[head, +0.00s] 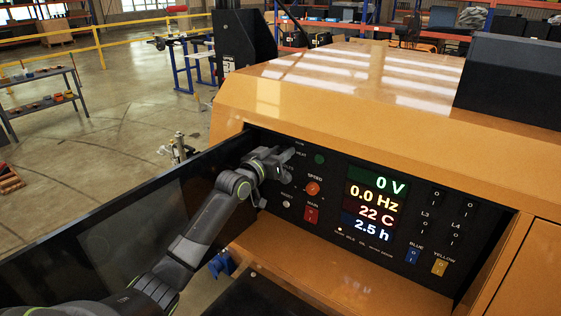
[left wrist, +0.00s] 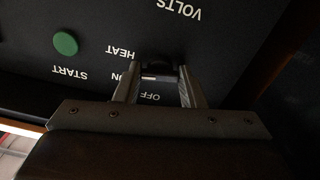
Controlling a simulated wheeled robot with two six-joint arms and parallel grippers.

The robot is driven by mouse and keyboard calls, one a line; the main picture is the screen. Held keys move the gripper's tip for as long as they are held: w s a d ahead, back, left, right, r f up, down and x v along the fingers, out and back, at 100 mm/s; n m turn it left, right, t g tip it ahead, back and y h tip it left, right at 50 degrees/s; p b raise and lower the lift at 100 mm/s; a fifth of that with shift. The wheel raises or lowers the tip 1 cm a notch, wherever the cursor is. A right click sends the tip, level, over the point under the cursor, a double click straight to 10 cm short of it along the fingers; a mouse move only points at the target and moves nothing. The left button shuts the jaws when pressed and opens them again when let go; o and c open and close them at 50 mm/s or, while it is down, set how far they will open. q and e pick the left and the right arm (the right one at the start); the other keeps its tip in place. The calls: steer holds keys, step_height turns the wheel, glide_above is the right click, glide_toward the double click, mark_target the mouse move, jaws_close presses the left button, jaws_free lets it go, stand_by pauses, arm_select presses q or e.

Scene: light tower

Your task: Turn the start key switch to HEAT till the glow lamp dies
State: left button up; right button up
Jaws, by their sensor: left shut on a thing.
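The black control panel (head: 330,220) is set in the front of an orange machine. My left gripper (head: 287,155) is at the panel's upper left. In the left wrist view its two fingers (left wrist: 158,75) are closed on the small dark start key switch (left wrist: 158,69), among upside-down labels HEAT, ON and OFF. The fingers hide much of the switch, so its exact angle is hard to tell. A green round button (head: 320,158) sits right of the gripper; in the left wrist view it (left wrist: 66,43) is by the label START. I cannot make out the glow lamp. My right gripper is not in view.
A lit display (head: 374,205) reads 0 V, 0.0 Hz, 22 C and 2.5 h. Below the gripper are an orange knob (head: 313,188) and a red switch (head: 311,214). A dark open panel door (head: 140,210) stands left, behind my left arm.

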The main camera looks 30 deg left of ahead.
arm_select(q)
steer(key=shift+f+m+b, duration=0.1)
steer(key=shift+m+b, duration=0.7)
steer(key=shift+m, duration=0.3)
steer(key=o, duration=1)
